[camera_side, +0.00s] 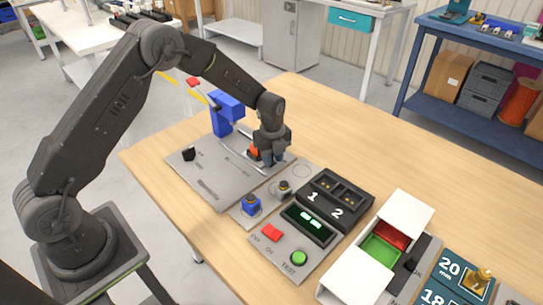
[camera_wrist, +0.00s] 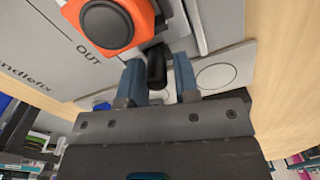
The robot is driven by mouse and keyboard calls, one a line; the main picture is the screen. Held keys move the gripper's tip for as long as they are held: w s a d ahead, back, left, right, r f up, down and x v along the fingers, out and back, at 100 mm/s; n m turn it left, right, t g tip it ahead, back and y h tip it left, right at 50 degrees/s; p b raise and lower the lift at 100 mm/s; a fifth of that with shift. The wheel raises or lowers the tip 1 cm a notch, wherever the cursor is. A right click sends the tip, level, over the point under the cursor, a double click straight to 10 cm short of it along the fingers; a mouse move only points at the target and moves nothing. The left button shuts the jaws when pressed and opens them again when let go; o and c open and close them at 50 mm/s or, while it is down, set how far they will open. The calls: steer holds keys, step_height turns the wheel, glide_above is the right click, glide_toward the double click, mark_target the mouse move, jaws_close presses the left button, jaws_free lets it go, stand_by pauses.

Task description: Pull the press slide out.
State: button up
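The press (camera_side: 226,108) is a blue upright on a grey base plate (camera_side: 205,180), seen in the side view. By my gripper is an orange block (camera_side: 254,153), which shows in the wrist view with a round black top (camera_wrist: 107,25). A short black handle (camera_wrist: 157,68) of the slide sticks out between my gripper's blue fingers in the wrist view. My gripper (camera_wrist: 158,78) is low over the plate's right part, fingers on either side of the handle. A narrow gap shows on the handle's right side. In the side view, my gripper (camera_side: 272,158) hides the handle.
The plate is marked OUT beside the orange block. In front are a panel with a blue block (camera_side: 251,204), a dark box numbered 1 and 2 (camera_side: 336,196), red and green buttons (camera_side: 299,258), and an open white box (camera_side: 405,215). The table behind is clear.

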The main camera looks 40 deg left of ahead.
step_height(320, 180, up, 14)
stand_by(0.5)
steer(key=shift+f, duration=0.1)
steer(key=s+d+r+n+t, duration=0.2)
steer(key=s+r+n+t, duration=0.1)
steer(key=s+r+n, duration=0.8)
steer(key=s+r+n+t, duration=0.2)
steer(key=s+n, duration=0.8)
steer(key=s, duration=0.9)
steer(key=shift+d+t, duration=0.3)
steer(key=shift+d, duration=0.1)
steer(key=shift+o, duration=0.2)
steer(key=shift+r, duration=0.1)
